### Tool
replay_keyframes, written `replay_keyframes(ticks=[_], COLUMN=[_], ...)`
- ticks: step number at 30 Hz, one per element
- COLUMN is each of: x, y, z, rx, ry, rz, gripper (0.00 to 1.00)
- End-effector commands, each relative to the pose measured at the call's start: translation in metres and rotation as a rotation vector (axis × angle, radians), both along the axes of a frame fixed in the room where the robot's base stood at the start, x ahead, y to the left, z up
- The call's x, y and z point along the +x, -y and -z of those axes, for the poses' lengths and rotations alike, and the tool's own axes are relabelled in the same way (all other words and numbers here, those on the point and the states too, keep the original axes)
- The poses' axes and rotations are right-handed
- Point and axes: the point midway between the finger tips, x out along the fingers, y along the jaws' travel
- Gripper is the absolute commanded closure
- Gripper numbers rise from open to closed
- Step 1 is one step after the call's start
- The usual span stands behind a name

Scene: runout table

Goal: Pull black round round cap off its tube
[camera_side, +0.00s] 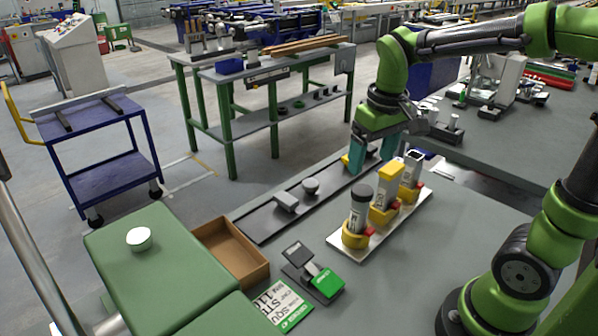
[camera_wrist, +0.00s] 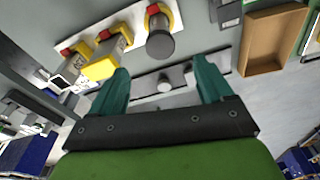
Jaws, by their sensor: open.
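The black round cap (camera_side: 361,191) sits on top of an upright grey tube (camera_side: 357,214), the nearest of three on a white plate (camera_side: 385,228). The tube stands in a yellow holder (camera_side: 354,239). In the wrist view, the dark cap (camera_wrist: 160,47) shows end-on, ahead of the space between the fingertips. My gripper (camera_side: 371,163) is open, with teal fingers apart and nothing between them. It is above and behind the row of tubes, apart from the cap. Its fingers also show in the wrist view (camera_wrist: 161,66).
A yellow square-capped tube (camera_side: 386,190) and a square-topped tube (camera_side: 412,165) stand beside it. An open brown box (camera_side: 228,252) and a green-black device (camera_side: 325,282) lie at the front left.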

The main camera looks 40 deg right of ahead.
Motion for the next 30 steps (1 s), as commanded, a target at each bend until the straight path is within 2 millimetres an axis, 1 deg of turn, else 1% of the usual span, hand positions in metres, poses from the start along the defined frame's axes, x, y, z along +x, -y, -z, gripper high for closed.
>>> replay_keyframes(ticks=[1, 6, 9, 13, 18, 27, 28, 30], x=[0.0, 0.004, 0.006, 0.009, 0.01, 0.011, 0.011, 0.011], y=[0.0, 0.001, 0.001, 0.002, 0.002, 0.002, 0.002, 0.002], z=[0.011, 0.045, 0.062, 0.078, 0.09, 0.092, 0.091, 0.091], rx=[0.0, 0.001, 0.001, 0.001, 0.001, 0.001, 0.001, 0.001], ry=[-0.006, -0.005, -0.005, -0.003, 0.0, 0.002, 0.002, 0.002], rz=[0.001, 0.001, 0.001, 0.001, 0.002, 0.002, 0.002, 0.001], gripper=[0.2, 0.2, 0.2, 0.2, 0.2, 0.2, 0.22, 0.32])
